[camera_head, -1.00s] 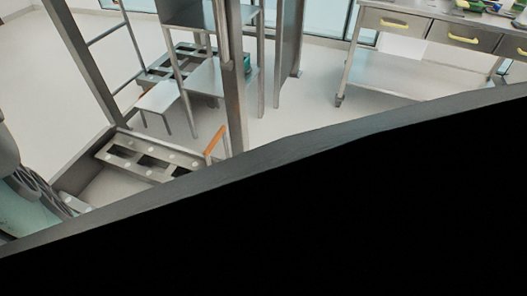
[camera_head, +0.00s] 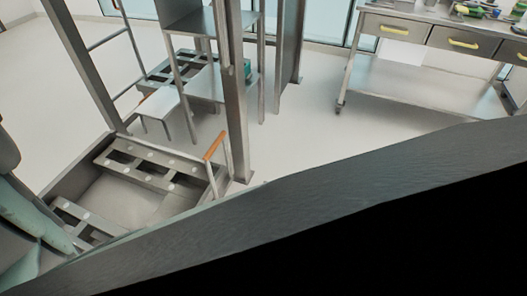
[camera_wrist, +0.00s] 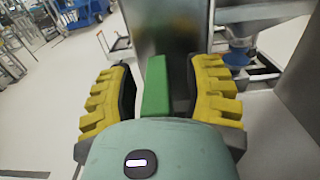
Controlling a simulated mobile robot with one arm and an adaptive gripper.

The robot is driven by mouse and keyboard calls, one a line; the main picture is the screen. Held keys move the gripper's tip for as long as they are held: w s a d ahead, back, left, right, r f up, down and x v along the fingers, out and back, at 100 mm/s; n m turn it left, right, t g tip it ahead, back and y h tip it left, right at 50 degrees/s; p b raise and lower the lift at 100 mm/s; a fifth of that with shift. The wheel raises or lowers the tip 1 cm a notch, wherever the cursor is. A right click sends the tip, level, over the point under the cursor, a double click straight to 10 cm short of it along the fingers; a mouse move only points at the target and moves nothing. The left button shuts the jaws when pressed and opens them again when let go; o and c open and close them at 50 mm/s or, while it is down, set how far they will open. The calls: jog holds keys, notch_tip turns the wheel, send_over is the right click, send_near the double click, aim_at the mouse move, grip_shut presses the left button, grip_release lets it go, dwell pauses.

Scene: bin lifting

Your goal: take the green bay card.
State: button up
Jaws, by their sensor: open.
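A bright green slab, which looks like the green bay card (camera_wrist: 155,88), stands upright in the middle of the wrist view, in front of a grey metal panel (camera_wrist: 165,35). My gripper (camera_wrist: 160,70) is open, with one yellow-and-black finger on each side of the card. A gap shows between the card and each finger. The card's lower end is hidden behind my teal gripper body. I cannot make out the card or my gripper in the head view.
In the head view, a dark beam (camera_head: 300,215) and black area block the lower right. A steel bench (camera_head: 440,85) with yellow-handled drawers stands at upper right. A metal frame with slotted trays (camera_head: 150,165) is at left. Clear floor (camera_head: 310,120) lies between.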

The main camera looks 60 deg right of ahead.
jog(key=shift+o, duration=0.5)
grip_shut()
